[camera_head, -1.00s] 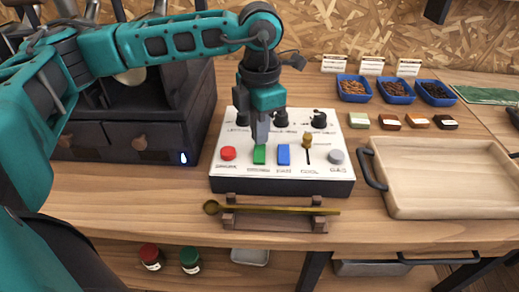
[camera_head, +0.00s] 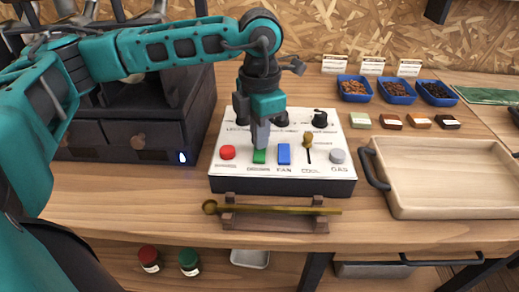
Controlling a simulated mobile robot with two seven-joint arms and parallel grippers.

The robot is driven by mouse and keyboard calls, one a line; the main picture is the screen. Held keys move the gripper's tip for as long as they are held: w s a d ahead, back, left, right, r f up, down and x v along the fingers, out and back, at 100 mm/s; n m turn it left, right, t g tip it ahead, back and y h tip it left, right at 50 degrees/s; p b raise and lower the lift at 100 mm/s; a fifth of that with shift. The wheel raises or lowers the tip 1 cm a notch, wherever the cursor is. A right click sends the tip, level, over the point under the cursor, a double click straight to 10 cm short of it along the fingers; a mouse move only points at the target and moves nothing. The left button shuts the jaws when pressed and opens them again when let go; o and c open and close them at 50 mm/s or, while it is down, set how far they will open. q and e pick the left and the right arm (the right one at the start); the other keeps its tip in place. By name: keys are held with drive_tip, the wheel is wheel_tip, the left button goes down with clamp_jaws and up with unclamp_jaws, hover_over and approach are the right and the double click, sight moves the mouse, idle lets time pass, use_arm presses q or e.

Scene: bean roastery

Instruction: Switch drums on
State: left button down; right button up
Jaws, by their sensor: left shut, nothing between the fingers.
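The white control panel (camera_head: 230,176) stands on the wooden counter with a row of controls. The green switch labelled DRUMS (camera_head: 259,157) is second from the left, between a red round button (camera_head: 227,153) and a blue FAN switch (camera_head: 284,154). My left gripper (camera_head: 261,147) points down with its fingers shut and empty. Its tips are at the back part of the green switch and partly hide it; I cannot tell whether they touch it. My right gripper is not in view.
A brass lever (camera_head: 308,140) and a grey GAS button (camera_head: 337,156) sit right on the panel; dark knobs (camera_head: 320,118) are behind. A brass scoop (camera_head: 270,209) lies on a rack in front. A wooden tray (camera_head: 450,207) stands right. Blue bowls (camera_head: 395,101) are at the back.

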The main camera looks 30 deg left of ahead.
use_arm(q)
drive_tip(key=shift+f, duration=0.2)
drive_tip(key=shift+r, duration=0.1)
drive_tip(key=shift+r+p, duration=2.35)
drive_tip(key=shift+r, duration=1.1)
